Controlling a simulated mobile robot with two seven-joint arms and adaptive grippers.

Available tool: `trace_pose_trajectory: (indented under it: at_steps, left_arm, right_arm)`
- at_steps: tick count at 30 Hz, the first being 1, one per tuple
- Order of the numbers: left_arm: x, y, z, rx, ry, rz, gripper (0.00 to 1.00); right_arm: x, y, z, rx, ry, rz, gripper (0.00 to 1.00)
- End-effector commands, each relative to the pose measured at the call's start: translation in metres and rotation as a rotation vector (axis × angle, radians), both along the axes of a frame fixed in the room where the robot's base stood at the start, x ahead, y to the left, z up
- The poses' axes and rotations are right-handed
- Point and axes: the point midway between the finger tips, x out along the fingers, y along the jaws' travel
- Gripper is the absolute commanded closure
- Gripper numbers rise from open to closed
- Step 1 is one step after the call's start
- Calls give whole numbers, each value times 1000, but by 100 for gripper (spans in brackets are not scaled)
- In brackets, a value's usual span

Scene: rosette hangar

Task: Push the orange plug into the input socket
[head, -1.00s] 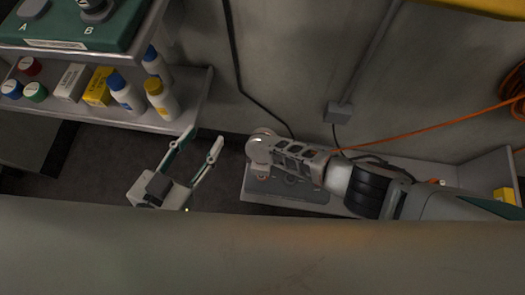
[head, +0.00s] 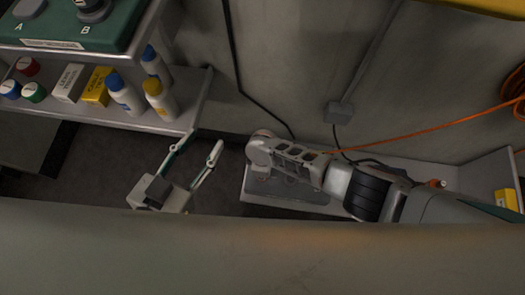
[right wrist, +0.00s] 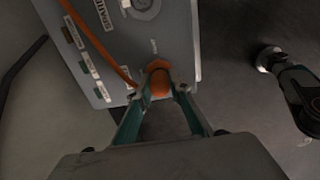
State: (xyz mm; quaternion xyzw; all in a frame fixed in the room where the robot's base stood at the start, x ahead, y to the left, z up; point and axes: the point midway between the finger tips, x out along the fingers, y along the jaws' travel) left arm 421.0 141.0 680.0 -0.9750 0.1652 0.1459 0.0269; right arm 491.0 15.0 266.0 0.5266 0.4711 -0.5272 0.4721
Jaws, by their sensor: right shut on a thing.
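In the right wrist view my right gripper (right wrist: 158,92) is shut on the orange plug (right wrist: 159,78). The plug is at the edge of a grey box (right wrist: 175,50); whether it is seated in the input socket cannot be told, as the socket is hidden behind the plug. The orange cable (right wrist: 95,42) runs across the box to the upper left. In the head view the box (head: 285,192) lies under my right wrist, which hides the right gripper and plug. My left gripper (head: 206,138) is open and empty, left of the box.
A metal shelf (head: 190,112) with bottles and small cartons stands at the left. A wall junction box (head: 338,112) is behind the right arm. The orange cable (head: 430,124) also stretches along the wall to a coil (head: 515,90). Dark floor lies between the shelves.

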Motion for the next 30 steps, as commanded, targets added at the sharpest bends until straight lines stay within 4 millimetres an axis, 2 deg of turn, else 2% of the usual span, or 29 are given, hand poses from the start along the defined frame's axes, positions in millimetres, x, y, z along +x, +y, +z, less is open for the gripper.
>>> trace_pose_trajectory:
  at_steps: [1, 2, 4, 23, 26, 29, 30]
  left_arm:
    - [0, 0, 0, 0, 0, 0, 61]
    - [0, 0, 0, 0, 0, 0, 61]
    - [0, 0, 0, 0, 0, 0, 61]
    - [0, 0, 1, 0, -1, 0, 61]
    - [1, 0, 5, 0, -9, 0, 61]
    - [5, 0, 19, 0, -33, 0, 61]
    - [4, 0, 15, 0, -25, 0, 61]
  right_arm:
    - [1, 2, 1, 2, 0, 0, 100]
    - [1, 2, 1, 3, -1, 0, 78]
    - [1, 2, 1, 3, -1, 0, 61]
    - [2, 3, 2, 4, -1, -1, 61]
    - [3, 2, 6, 3, -5, 0, 61]
    - [6, 2, 17, 2, -11, 1, 61]
    - [5, 2, 14, 1, -7, 1, 61]
